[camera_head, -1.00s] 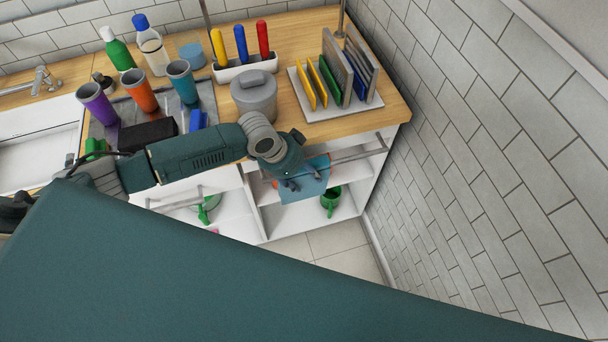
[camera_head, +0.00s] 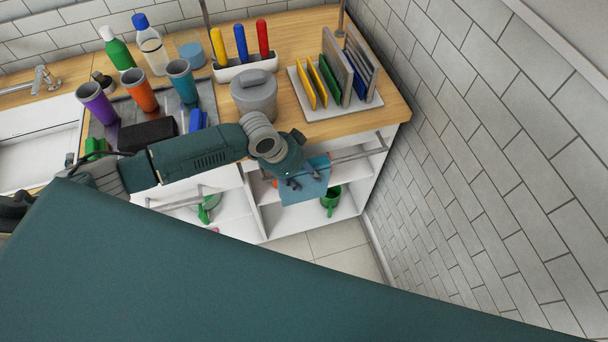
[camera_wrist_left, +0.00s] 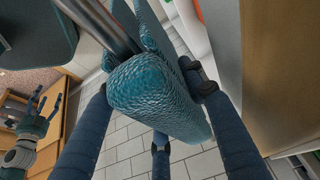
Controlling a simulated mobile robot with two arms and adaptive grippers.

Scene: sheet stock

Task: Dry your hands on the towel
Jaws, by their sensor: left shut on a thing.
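The blue towel (camera_head: 313,188) hangs over a metal rail (camera_head: 358,154) on the front of the counter. In the left wrist view the towel (camera_wrist_left: 157,88) is a thick, textured blue fold draped over the rail (camera_wrist_left: 105,25). My left gripper (camera_head: 300,182) is shut on the towel, with its dark fingers around the fold in the left wrist view (camera_wrist_left: 158,95). My right gripper (camera_wrist_left: 45,108) shows at the left of the left wrist view, its fingers spread and empty, well apart from the towel. It is not seen in the head view.
The wooden counter (camera_head: 290,134) above holds a grey pot (camera_head: 254,98), a rack of boards (camera_head: 335,100), cups and bottles. Open white shelves below hold a green watering can (camera_head: 331,201). A tiled wall (camera_head: 480,160) closes off the right side.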

